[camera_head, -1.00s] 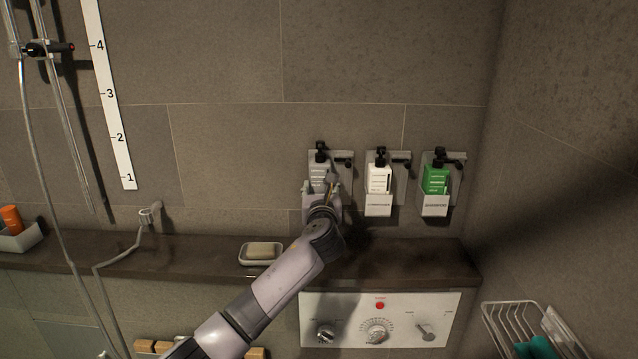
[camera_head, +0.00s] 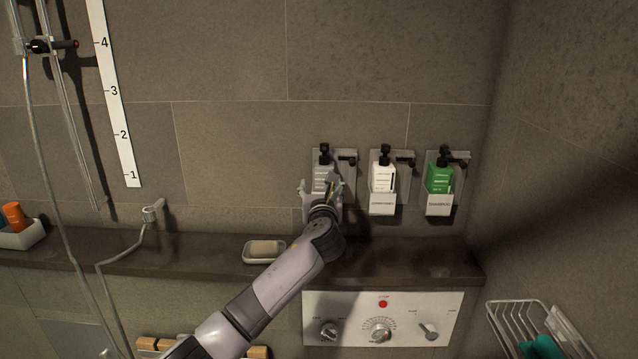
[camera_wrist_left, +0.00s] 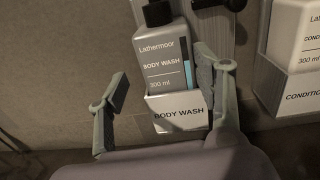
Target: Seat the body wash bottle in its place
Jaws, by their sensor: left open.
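The grey body wash bottle (camera_wrist_left: 163,58) with a black top stands upright in the white holder labelled "BODY WASH" (camera_wrist_left: 180,113) in the left wrist view. In the head view the bottle (camera_head: 322,176) sits in the leftmost of three wall holders, its lower part hidden by my gripper. My left gripper (camera_head: 322,186) is open in front of it. In the left wrist view the fingers (camera_wrist_left: 160,95) stand apart on either side of the bottle and holder. The left finger is clear of the bottle; I cannot tell whether the right one touches. My right gripper is out of view.
A white conditioner bottle (camera_head: 382,178) and a green bottle (camera_head: 439,179) stand in holders to the right. Below is a dark ledge (camera_head: 400,262) with a soap dish (camera_head: 264,258). A control panel (camera_head: 445,310) and wire basket (camera_head: 512,318) are lower right.

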